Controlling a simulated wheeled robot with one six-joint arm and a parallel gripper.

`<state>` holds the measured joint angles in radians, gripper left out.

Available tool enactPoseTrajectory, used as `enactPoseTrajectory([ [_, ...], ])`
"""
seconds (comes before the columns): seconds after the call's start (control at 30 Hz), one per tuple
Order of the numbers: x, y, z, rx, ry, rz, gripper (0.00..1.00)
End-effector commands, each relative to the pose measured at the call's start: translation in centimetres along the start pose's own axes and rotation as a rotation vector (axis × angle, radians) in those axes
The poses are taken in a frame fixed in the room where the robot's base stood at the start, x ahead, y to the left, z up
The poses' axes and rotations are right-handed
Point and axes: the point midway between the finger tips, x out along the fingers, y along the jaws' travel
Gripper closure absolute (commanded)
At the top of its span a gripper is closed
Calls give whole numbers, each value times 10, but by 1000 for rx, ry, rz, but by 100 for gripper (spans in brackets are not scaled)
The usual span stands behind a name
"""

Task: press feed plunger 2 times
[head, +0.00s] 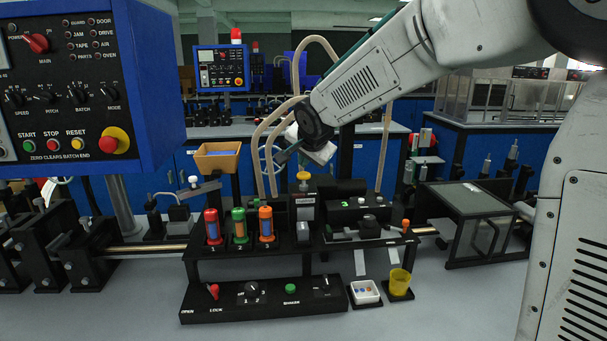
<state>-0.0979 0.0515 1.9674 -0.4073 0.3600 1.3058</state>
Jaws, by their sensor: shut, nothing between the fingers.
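My gripper (283,157) is at the end of my arm, above the black feeder station, with its dark fingers shut and pointing down to the left. Nothing shows between the fingers. A yellow-capped plunger (303,176) stands upright on a small labelled block just below and to the right of the fingertips. It looks like the feed plunger, but its label is too small to read. The fingers appear apart from the cap; the exact gap cannot be told. A grey knob (369,218) is on the black unit to the right, which has a green display (345,205).
Red (212,227), green (239,226) and orange (266,224) numbered tubes stand left of the plunger. An orange tray (217,160) rises behind them. A switch panel (262,299) lies in front. A white tray (364,292) and yellow cup (400,283) are at right. A blue control box (165,90) fills the upper left.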

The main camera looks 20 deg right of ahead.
Motion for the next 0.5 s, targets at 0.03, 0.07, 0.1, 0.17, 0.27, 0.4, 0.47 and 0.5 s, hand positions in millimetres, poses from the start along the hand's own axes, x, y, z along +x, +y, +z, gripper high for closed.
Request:
enactPoseTrajectory([
  [0.03,0,0,0,0,0,0,100],
  [0.07,-1,-1,-1,0,1,-1,100],
  [0.1,-2,-2,-2,1,1,-1,100],
  [0.17,-6,-5,-5,2,2,-3,100],
  [0.27,-13,-10,-10,1,2,-2,100],
  [0.4,-22,-17,-17,1,2,-2,100],
  [0.47,-26,-20,-20,2,2,-2,100],
  [0.5,-29,-21,-21,2,1,-1,100],
])
